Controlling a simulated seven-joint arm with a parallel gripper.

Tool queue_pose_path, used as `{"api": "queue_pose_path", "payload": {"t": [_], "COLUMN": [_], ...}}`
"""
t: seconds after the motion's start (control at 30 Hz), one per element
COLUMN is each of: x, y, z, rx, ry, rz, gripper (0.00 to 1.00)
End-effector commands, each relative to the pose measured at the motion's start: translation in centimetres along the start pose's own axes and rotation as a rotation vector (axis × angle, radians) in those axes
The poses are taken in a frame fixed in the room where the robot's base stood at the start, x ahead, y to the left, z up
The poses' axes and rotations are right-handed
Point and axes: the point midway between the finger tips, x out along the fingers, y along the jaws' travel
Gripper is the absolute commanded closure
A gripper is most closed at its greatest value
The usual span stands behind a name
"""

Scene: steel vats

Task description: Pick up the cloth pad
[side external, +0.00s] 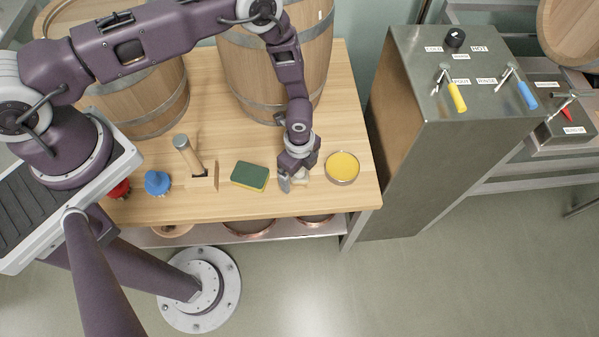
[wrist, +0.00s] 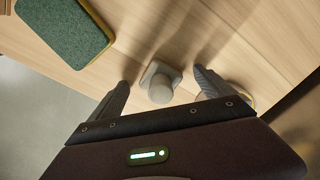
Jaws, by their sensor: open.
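My gripper (side external: 296,176) is open and low over the table, between the sponge and the yellow tin. In the wrist view my gripper (wrist: 162,82) has its two dark fingers apart, with a small pale grey piece (wrist: 160,85) between them. This piece has a squarish base and a rounded knob, and it may be the cloth pad. No finger clearly touches it. In the side view only a pale bit of the piece (side external: 301,178) shows beside the fingers; the rest is hidden.
A green and yellow sponge (side external: 249,176) lies left of my gripper. A round tin with yellow content (side external: 342,167) stands close on the right. A wooden block with a handled tool (side external: 202,182), a blue brush (side external: 157,182) and a red one are further left. Barrels (side external: 285,65) stand behind.

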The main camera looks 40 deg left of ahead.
Motion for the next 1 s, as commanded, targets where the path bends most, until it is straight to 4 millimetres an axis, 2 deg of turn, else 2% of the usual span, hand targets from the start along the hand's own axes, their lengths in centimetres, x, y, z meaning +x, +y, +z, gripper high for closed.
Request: {"api": "queue_pose_path", "payload": {"t": [0.13,0.5,0.67,0.73,1.0], "x": [-0.1,-0.1,-0.2,-0.8,-7.4], "y": [0.0,-0.1,-0.1,-0.2,-0.2], "z": [0.0,0.0,0.0,0.0,0.0], "rx": [0.000,-0.001,-0.001,-0.001,-0.001], "ry": [0.000,0.000,0.000,0.001,0.001], "rz": [-0.001,-0.001,-0.001,-0.003,-0.003], "gripper": [0.08,0.80,0.80,0.80,0.80]}}
